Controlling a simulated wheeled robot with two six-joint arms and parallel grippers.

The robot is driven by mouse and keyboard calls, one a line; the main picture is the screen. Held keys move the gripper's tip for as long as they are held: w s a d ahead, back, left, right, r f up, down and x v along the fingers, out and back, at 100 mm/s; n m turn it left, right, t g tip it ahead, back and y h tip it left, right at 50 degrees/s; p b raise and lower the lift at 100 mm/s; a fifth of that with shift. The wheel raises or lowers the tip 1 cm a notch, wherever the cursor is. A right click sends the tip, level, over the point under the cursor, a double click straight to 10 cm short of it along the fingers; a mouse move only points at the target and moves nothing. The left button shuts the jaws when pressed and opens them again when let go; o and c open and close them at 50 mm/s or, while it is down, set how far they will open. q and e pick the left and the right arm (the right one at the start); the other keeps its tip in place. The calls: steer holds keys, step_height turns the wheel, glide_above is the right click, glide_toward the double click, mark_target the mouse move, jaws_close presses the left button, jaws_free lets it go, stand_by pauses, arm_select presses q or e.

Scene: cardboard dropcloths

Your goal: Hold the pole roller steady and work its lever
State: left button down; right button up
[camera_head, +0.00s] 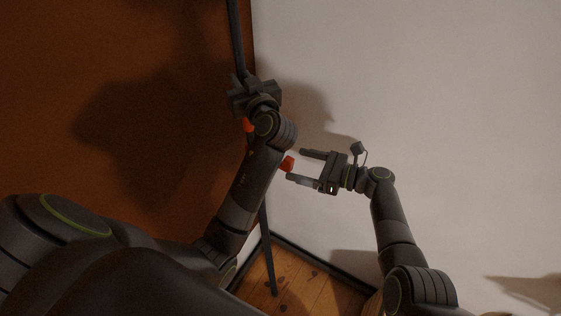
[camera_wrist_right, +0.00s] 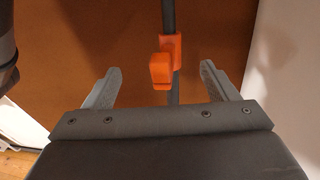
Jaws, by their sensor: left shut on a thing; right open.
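The pole roller's dark pole (camera_head: 236,36) stands near the corner of the walls; it also runs down the middle of the right wrist view (camera_wrist_right: 168,17). Its orange lever (camera_head: 287,163) shows near the right gripper's fingers and, in the right wrist view, as an orange block on a collar (camera_wrist_right: 161,68). My left gripper (camera_head: 240,92) is shut on the pole, above the lever; its own arm partly hides the fingers and pole. My right gripper (camera_head: 302,166) is open, its fingers (camera_wrist_right: 158,84) to either side of the lever in the wrist view. Contact with the lever is not visible.
A brown wall (camera_head: 120,90) is on the left and a pale wall (camera_head: 430,90) on the right. Wooden floor (camera_head: 300,283) shows at the bottom between my arms. The space right of my right gripper looks clear.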

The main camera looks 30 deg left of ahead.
mark_target(293, 162)
steer(key=shift+s+a+f, duration=0.1)
steer(key=shift+a, duration=1)
steer(key=shift+s+a+f, duration=0.1)
steer(key=shift+a, duration=0.95)
steer(key=shift+c, duration=0.4)
steer(key=c, duration=1.4)
steer(key=o, duration=1.6)
steer(key=shift+c, duration=0.2)
steer(key=d, duration=0.8)
steer(key=shift+w+r, duration=0.35)
